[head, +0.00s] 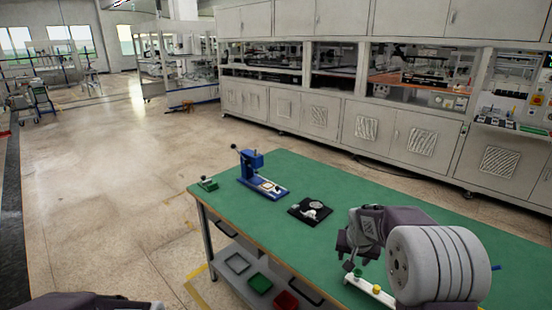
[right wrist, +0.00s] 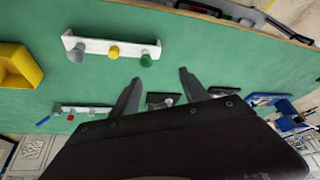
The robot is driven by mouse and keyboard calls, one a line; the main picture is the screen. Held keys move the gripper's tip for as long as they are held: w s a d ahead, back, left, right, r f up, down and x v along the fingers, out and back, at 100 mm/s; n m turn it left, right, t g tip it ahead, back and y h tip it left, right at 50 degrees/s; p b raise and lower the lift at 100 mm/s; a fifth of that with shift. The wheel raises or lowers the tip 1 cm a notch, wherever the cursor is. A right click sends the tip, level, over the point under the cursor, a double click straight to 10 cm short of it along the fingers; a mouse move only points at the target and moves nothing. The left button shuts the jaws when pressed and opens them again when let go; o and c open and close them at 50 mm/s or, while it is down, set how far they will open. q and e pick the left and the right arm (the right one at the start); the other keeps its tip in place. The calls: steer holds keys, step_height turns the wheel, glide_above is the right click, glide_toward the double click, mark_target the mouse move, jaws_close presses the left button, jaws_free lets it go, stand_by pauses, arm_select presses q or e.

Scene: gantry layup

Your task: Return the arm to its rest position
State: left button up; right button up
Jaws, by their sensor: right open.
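My right arm reaches over the green table (head: 330,195) from the right in the head view. Its gripper (head: 349,256) is above the table near a white rack (head: 383,297) with green and yellow knobs, which the arm partly hides. In the right wrist view the two fingers (right wrist: 158,80) are spread apart with nothing between them. The white rack (right wrist: 92,43) there carries a grey, a yellow and a green knob and is apart from the fingers. Only a piece of my left arm shows at the bottom left of the head view; its fingers are out of sight.
A blue press (head: 258,176), a small green block (head: 207,184) and a black plate (head: 310,209) with a metal part stand on the table. Green (head: 260,283) and red bins (head: 285,300) sit on the shelf below. A yellow bin (right wrist: 18,66) is at the left of the wrist view.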

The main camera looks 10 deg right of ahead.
steer(key=s+a+n+y, duration=0.1)
steer(key=s+a+n, duration=0.1)
steer(key=s+a, duration=0.65)
steer(key=s+a+f+n+g, duration=0.1)
steer(key=s+f, duration=0.1)
steer(key=s, duration=0.5)
steer(key=s+a+f+n+g+y, duration=0.1)
steer(key=s+f+g, duration=0.1)
steer(key=s, duration=0.5)
steer(key=shift+s+a+f+n+p, duration=0.3)
steer(key=shift+a+f+n+p, duration=0.05)
steer(key=shift+f+n, duration=0.1)
steer(key=shift+s+d, duration=0.1)
